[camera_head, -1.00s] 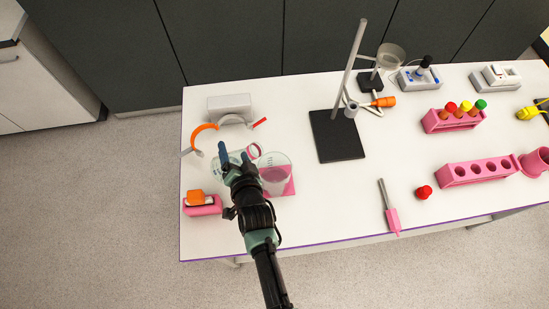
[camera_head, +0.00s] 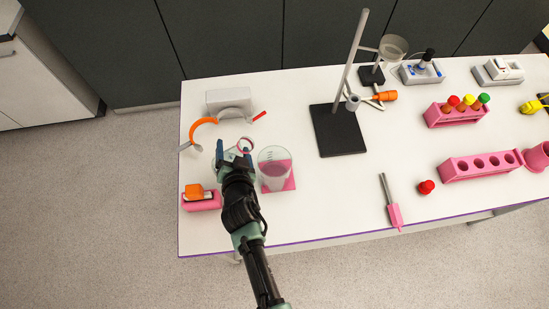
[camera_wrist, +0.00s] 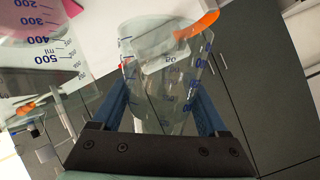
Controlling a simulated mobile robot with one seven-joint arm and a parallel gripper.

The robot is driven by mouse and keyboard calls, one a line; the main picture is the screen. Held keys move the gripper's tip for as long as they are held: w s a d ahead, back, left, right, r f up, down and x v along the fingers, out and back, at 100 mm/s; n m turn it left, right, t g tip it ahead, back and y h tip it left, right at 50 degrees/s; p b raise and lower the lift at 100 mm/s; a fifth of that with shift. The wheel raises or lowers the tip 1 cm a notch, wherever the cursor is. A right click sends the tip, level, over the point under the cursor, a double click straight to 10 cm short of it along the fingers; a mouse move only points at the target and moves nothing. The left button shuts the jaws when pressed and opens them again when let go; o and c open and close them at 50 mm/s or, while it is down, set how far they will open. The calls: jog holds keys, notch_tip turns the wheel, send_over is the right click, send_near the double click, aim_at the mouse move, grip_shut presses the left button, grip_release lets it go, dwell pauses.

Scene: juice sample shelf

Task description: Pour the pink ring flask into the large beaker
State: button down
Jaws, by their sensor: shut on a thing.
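My gripper (camera_head: 233,150) is shut on the pink ring flask (camera_wrist: 160,85), a clear glass vessel with blue markings between my blue fingers in the wrist view. Pink shows in the beaker; I cannot tell how much is liquid. The beaker also shows at upper left in the wrist view (camera_wrist: 45,50).
A pink mat (camera_head: 288,185) lies under the beaker. An orange arc (camera_head: 201,127) and grey block (camera_head: 229,99) are behind the flask, a pink holder (camera_head: 201,203) in front left. A tall stand (camera_head: 337,140) rises to the right. Racks occupy the far right.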

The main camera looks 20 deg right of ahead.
jog(key=shift+n+h, duration=0.5)
notch_tip(320, 180, down, 8)
jog(key=b, duration=1)
jog(key=shift+a+f, duration=0.15)
jog(key=shift+w+a+f+n+g+h+b, duration=0.1)
jog(key=shift+n+g+h+b, duration=0.4)
jog(key=shift+b, duration=0.75)
jog(key=shift+r+n+h, duration=0.6)
jog(key=shift+r+n, duration=0.1)
jog(key=shift+r, duration=0.05)
